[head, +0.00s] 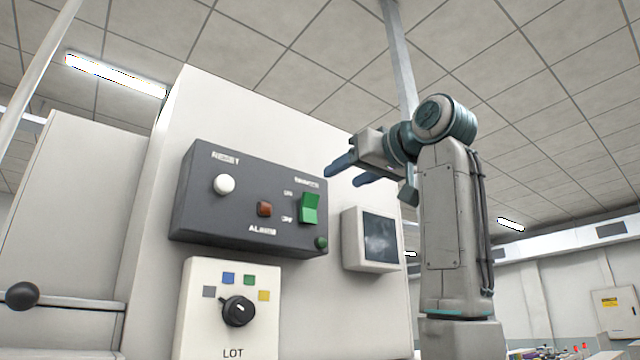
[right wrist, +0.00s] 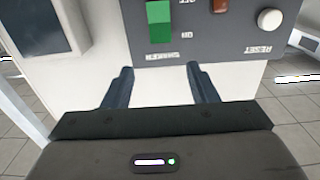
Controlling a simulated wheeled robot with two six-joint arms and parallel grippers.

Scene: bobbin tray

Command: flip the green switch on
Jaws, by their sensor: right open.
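The green switch (head: 310,208) is a rocker at the right of a dark grey panel (head: 215,215), with ON printed by its upper end and OFF by its lower end. I cannot tell for sure which end is pressed in. It also shows at the top of the right wrist view (right wrist: 160,22), upside down. My right gripper (head: 343,175) is open and empty, up and to the right of the switch and apart from it. In the right wrist view its two fingers (right wrist: 159,70) point toward the panel edge by the switch. My left gripper is out of view.
The panel also carries a white RESET button (head: 224,184), a red-brown ALARM lamp (head: 264,209) and a small green knob (head: 321,242). A black LOT dial (head: 238,311) sits below. A small screen box (head: 372,240) stands out right of the panel, below my right gripper.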

